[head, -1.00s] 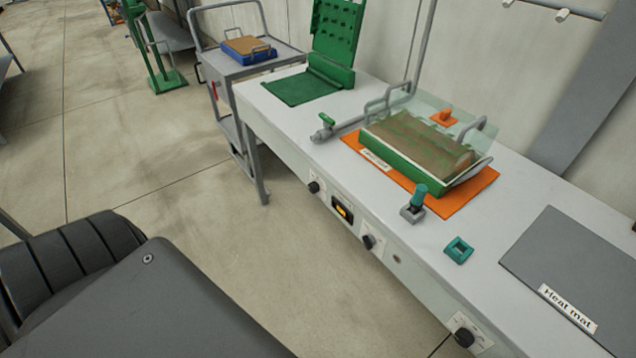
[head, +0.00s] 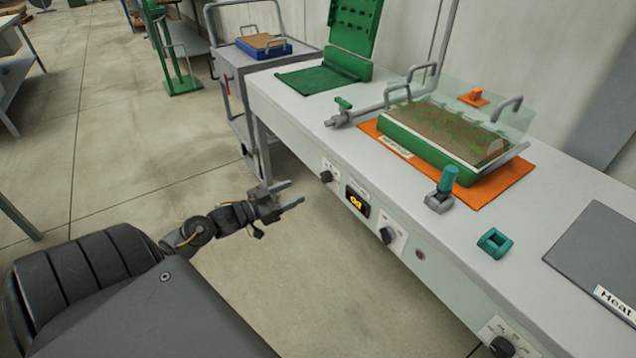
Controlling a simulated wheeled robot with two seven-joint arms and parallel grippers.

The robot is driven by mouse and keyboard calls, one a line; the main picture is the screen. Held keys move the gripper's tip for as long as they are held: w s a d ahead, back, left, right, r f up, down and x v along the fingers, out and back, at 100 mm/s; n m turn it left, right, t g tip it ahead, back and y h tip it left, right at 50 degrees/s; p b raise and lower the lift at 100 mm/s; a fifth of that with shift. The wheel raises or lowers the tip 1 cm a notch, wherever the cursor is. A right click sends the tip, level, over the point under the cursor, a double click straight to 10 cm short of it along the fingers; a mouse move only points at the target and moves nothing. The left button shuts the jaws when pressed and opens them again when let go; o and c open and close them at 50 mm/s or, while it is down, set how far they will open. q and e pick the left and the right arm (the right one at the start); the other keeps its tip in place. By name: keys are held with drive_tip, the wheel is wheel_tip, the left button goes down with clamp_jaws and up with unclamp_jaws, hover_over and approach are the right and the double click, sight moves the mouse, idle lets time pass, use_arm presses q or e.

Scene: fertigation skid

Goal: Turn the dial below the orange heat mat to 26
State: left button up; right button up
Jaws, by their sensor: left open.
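The orange heat mat (head: 518,186) lies on the white bench under a green tray of soil (head: 425,152) with a clear cover. On the bench's front face below it are a black dial (head: 388,236) on a white plate and, to its left, a small display (head: 357,203) with orange digits too small to read surely. Another black dial (head: 326,177) sits farther left. The dial settings are too small to read. My left gripper (head: 297,193) is open and empty, in front of the bench face, left of the dials and apart from them. My right gripper is out of view.
A third dial (head: 502,347) is at the bottom right, below a grey heat mat (head: 600,250). A grey-and-teal fitting (head: 441,194) and a teal block (head: 494,243) stand near the bench edge. A grey cart (head: 236,62) stands beyond the bench. Floor in front is clear.

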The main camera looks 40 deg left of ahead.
sight(322, 179)
use_arm(q)
drive_tip(key=x, duration=1)
drive_tip(key=shift+b, duration=0.4)
drive_tip(key=shift+w, duration=0.1)
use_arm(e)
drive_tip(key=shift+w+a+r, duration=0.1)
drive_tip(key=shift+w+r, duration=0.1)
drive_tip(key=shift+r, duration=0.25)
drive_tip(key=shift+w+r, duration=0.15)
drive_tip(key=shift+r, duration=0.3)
use_arm(q)
drive_tip(key=c, duration=1)
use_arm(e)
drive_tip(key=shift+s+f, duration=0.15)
